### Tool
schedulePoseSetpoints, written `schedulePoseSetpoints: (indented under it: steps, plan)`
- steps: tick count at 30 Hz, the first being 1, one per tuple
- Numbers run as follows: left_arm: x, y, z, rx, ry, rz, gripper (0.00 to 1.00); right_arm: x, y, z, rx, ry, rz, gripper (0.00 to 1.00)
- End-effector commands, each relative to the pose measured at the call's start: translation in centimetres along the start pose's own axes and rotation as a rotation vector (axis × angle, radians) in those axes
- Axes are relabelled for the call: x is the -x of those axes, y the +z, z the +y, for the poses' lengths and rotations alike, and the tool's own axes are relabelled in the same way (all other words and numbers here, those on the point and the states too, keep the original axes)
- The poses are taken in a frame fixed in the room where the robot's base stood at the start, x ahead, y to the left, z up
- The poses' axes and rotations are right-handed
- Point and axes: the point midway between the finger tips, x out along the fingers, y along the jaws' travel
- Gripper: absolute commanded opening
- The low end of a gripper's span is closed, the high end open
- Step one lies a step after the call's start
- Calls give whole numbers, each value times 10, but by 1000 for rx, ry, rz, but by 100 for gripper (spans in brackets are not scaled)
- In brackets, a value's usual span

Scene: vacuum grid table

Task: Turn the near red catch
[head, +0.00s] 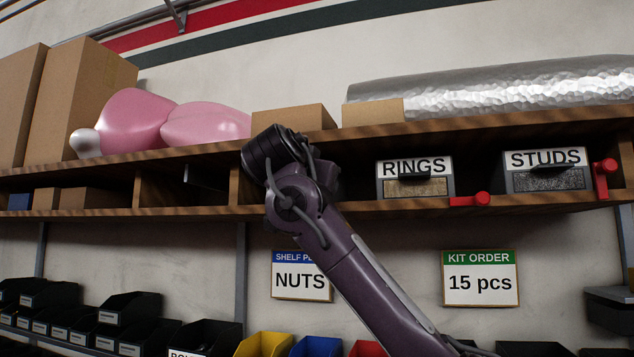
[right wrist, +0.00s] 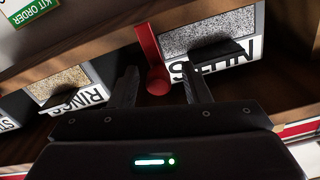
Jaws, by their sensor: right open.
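In the right wrist view a red catch (right wrist: 150,55) with a round knob stands upright along the side of a drawer (right wrist: 185,38) whose label, upside down and partly covered, seems to read NUTS. My right gripper (right wrist: 160,80) is open, one finger on each side of the catch, with visible gaps. Contact cannot be told. In the head view my right arm hides this catch and drawer, and the fingers are hidden too. Two other red catches show there: one lies flat below the RINGS drawer (head: 469,200), one stands upright beside the STUDS drawer (head: 605,180). My left gripper is not in view.
The drawers sit under a wooden shelf (head: 480,131) bearing boxes, pink shapes and a silver roll (head: 500,92). A NUTS sign (head: 300,283) and a KIT ORDER sign (head: 480,283) reading 15 pcs hang below. Bins (head: 262,345) line the bottom.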

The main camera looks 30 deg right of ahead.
Motion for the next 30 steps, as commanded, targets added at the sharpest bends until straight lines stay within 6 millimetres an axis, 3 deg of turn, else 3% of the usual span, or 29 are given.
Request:
schedulePoseSetpoints:
  steps: [5, 12, 18, 30]
  plan:
    - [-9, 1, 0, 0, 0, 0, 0, 11, 3, 0, -1, -1, 1, 43]
    - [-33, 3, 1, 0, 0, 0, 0, 53, 4, 0, -1, -3, 2, 43]
    - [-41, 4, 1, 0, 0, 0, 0, 74, 2, 0, 1, -1, 1, 43]
    - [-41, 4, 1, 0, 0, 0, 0, 78, 0, 0, 1, 0, 0, 43]
